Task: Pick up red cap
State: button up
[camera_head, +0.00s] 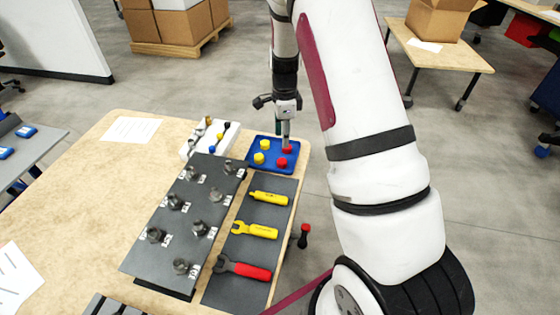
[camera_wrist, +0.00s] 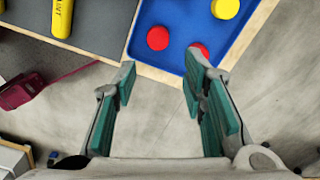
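A blue tray (camera_head: 271,152) sits at the table's far right corner and holds two yellow caps and two red caps. One red cap (camera_head: 282,162) lies nearer and another red cap (camera_head: 287,149) lies right under my gripper (camera_head: 286,140). In the wrist view both red caps show, one at the left (camera_wrist: 158,38) and one (camera_wrist: 200,49) partly hidden by my right fingertip. My gripper (camera_wrist: 163,70) is open with nothing between its fingers. Its fingertips appear close to the tray's edge; their exact height above the caps is unclear.
A yellow cap (camera_head: 265,144) and another yellow cap (camera_head: 259,158) share the tray. A white holder (camera_head: 212,137), a dark panel with metal fittings (camera_head: 153,257) and a dark mat (camera_head: 232,291) with yellow and red tools lie beside it. The table's left part is mostly clear.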

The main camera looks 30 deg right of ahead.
aim_at(283, 161)
notch_tip(283, 161, down, 10)
jog(key=shift+s+a+f+p, duration=0.1)
jog(key=shift+a+f+p, duration=0.1)
jog(key=shift+p, duration=0.5)
jog(key=c, duration=0.5)
